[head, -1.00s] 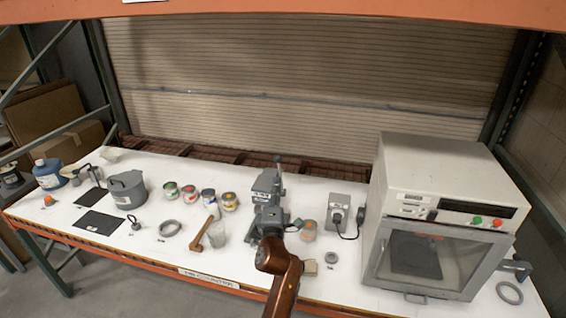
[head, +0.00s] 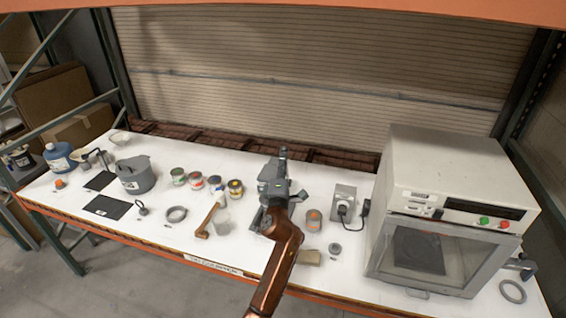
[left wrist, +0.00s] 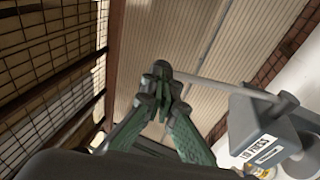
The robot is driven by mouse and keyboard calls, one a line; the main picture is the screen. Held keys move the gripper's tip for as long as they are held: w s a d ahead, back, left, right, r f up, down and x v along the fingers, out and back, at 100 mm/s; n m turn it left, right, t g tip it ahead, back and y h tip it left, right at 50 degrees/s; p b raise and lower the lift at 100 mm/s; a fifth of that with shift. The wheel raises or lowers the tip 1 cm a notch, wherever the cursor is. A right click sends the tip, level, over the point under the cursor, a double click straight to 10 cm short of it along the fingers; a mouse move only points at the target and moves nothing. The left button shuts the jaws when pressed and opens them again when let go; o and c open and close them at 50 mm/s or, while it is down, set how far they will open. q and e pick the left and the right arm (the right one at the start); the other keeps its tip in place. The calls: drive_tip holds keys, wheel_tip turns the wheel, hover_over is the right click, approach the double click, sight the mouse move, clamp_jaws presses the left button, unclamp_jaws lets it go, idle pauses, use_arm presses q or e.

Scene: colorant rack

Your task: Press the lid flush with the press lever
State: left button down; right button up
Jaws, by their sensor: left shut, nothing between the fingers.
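The grey lid press (head: 270,183) stands at the middle of the bench. Its labelled head (left wrist: 262,148) fills the lower right of the left wrist view, and the pale lever rod (left wrist: 222,86) runs from it toward my fingertips. My left gripper (left wrist: 161,82) is shut and empty, with its green fingers together at the rod's far end. I cannot tell whether they touch the rod. In the head view my left gripper (head: 283,162) overlaps the press and hides part of it. The can and lid under the press are not clearly visible. My right gripper is out of view.
An orange-labelled can (head: 313,219) and a grey switch box (head: 343,205) stand right of the press. A large oven-like cabinet (head: 445,205) takes up the right end.

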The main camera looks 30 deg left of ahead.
use_arm(q)
drive_tip(key=shift+w+a+r+b, duration=0.1)
drive_tip(key=shift+w+r+b, duration=0.3)
drive_tip(key=shift+w, duration=0.2)
